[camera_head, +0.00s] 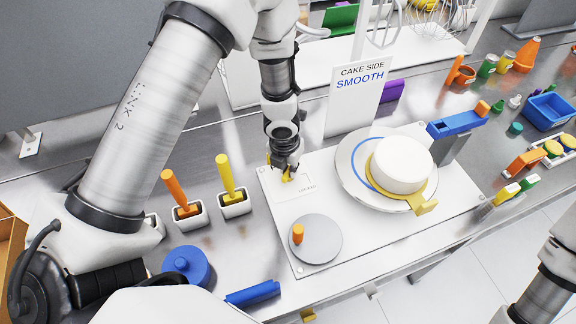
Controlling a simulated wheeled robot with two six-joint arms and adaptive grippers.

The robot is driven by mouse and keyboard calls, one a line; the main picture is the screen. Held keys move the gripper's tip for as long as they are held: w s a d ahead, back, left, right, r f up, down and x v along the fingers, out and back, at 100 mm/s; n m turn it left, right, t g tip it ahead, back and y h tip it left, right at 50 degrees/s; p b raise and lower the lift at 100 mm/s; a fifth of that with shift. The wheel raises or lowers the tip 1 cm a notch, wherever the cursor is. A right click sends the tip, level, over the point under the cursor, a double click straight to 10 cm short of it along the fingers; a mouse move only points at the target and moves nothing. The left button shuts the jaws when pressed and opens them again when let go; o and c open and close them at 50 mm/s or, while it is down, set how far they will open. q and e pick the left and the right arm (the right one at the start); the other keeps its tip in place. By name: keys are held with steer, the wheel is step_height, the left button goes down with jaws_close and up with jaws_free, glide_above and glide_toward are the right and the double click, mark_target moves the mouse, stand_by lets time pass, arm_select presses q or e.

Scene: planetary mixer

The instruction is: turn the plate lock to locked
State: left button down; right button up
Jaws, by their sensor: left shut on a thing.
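The plate lock (288,178) is a small yellow piece on the white base board (350,255), by its upper left corner. A thin printed outline and a small label lie beside it; the label is too small to read surely. My left gripper (285,169) comes down from above and is shut on the yellow lock, hiding most of it. I cannot tell which way the lock is turned. Only a link of my right arm shows at the lower right edge; its gripper is out of view.
On the board stand a round turntable with a white cake (401,164) on a yellow plate, and a grey disc (318,243) with an orange knob (297,234). A sign (357,95) reads "CAKE SIDE SMOOTH". Orange (174,187) and yellow (225,172) handled tools stand in holders left of the board.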

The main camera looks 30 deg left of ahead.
arm_select(q)
steer(key=shift+r+m+p, duration=0.2)
steer(key=shift+m+p, duration=0.3)
steer(key=shift+m, duration=0.7)
steer(key=shift+m+h, duration=0.3)
steer(key=shift+m, duration=0.3)
steer(key=shift+f+m, duration=0.15)
steer(key=shift+m, duration=0.35)
steer(key=shift+p, duration=0.3)
steer(key=shift+m+p, duration=0.55)
steer(key=shift+m, duration=0.15)
steer(key=m+p, duration=0.1)
steer(key=m, duration=0.1)
steer(key=shift+w+m+h+p, duration=0.1)
steer(key=shift+m+h+p, duration=0.2)
steer(key=shift+m+p, duration=0.1)
steer(key=c, duration=1)
jaws_free()
steer(key=shift+c, duration=0.2)
